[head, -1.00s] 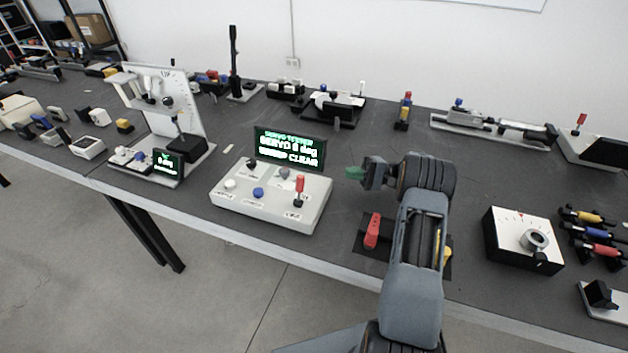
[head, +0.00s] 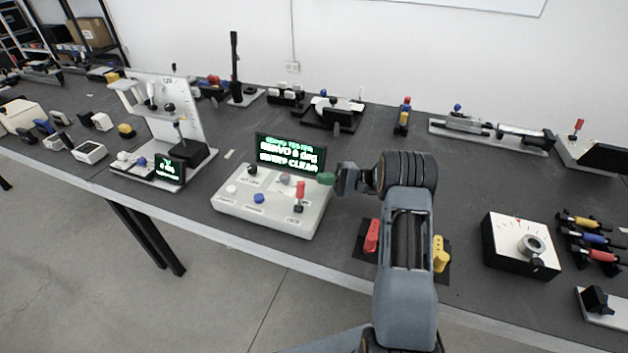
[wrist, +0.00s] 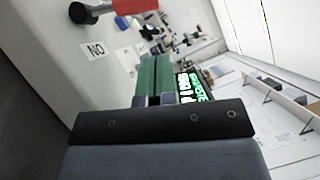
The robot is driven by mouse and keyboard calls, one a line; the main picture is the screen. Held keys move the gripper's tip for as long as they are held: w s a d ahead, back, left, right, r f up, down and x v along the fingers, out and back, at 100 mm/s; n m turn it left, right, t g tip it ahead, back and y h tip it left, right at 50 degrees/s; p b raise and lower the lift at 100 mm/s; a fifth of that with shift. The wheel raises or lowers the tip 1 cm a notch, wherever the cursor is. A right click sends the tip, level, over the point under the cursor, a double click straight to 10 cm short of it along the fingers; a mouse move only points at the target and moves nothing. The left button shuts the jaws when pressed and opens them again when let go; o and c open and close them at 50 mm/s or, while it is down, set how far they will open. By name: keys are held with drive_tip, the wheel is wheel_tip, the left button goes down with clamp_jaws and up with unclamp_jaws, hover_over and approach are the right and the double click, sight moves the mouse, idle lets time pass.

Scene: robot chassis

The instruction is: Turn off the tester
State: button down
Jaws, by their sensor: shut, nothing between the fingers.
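The tester (head: 228,205) is a white box on the bench with a black screen (head: 291,153) at its back edge, showing green text that includes "SERVO 0 deg" and "SWEEP CLEAR". Its top carries a red-handled switch (head: 300,191) at the right, a blue button (head: 258,198), a white button (head: 231,189), and a dark knob (head: 252,169). My gripper (head: 325,179), with green fingers, is shut and empty at the tester's right edge, just right of the red switch. In the wrist view the green fingers (wrist: 153,78) point along the tester's top, and the red handle (wrist: 134,6) shows at the top.
A black plate with a red handle (head: 372,236) and a yellow handle (head: 441,254) lies beside my arm. A white dial box (head: 521,243) stands to the right. A white stand with a small screen (head: 170,168) is at the left.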

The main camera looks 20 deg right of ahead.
sight(300, 190)
drive_tip(key=a, duration=0.1)
drive_tip(key=s+a+r, duration=0.1)
drive_tip(key=a, duration=0.1)
drive_tip(key=shift+s+r+p, duration=0.1)
drive_tip(key=shift+s+p, duration=0.1)
drive_tip(key=shift+p, duration=0.2)
drive_tip(key=shift+s+a+r, duration=0.15)
drive_tip(key=shift+s+a, duration=0.25)
drive_tip(key=shift+a, duration=0.15)
drive_tip(key=shift+d, duration=0.1)
